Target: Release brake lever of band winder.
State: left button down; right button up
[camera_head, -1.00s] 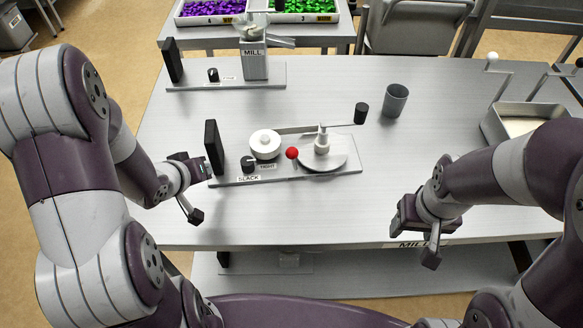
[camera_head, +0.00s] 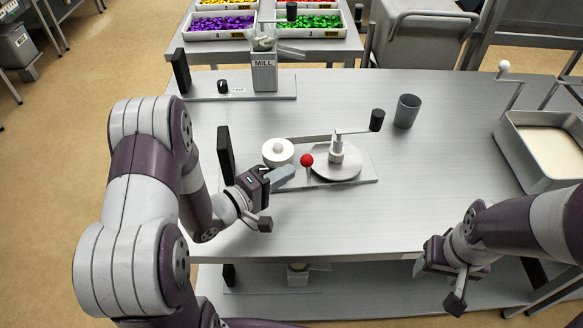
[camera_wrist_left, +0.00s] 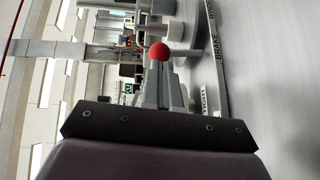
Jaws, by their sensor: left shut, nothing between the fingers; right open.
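The band winder's base plate (camera_head: 362,183) lies on the table. It carries a white spool (camera_head: 278,151), a grey disc (camera_head: 338,172) with a crank and black handle (camera_head: 377,119), and a lever with a red ball (camera_head: 307,160). My left gripper (camera_head: 286,177) is shut and empty, low over the winder's front edge, just left of the red ball. In the left wrist view the red ball (camera_wrist_left: 159,51) appears right at the fingertips (camera_wrist_left: 160,72); I cannot tell whether they touch. The gripper hides the knob area. My right gripper (camera_head: 430,262) is open and empty by the table's front edge.
A black upright panel (camera_head: 225,153) stands at the winder's left end. A grey cup (camera_head: 407,111) is behind right, the mill (camera_head: 264,73) behind left. A tray (camera_head: 545,150) stands far right. The table between winder and tray is clear.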

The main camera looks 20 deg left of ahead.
aim_at(305, 164)
pick_arm(q)
jog(key=shift+x, duration=1.2)
jog(key=d+r+p, duration=0.1)
jog(key=p, duration=0.2)
jog(key=shift+w+r+m+g+y, duration=0.15)
jog(key=shift+w+m+g+y, duration=0.15)
jog(key=shift+w+g, duration=0.1)
jog(key=shift+w+d+p, duration=0.1)
jog(key=shift+d+p, duration=0.1)
jog(key=shift+p, duration=0.4)
jog(key=shift+f, duration=0.25)
jog(key=shift+f+y, duration=0.15)
jog(key=shift+y, duration=0.15)
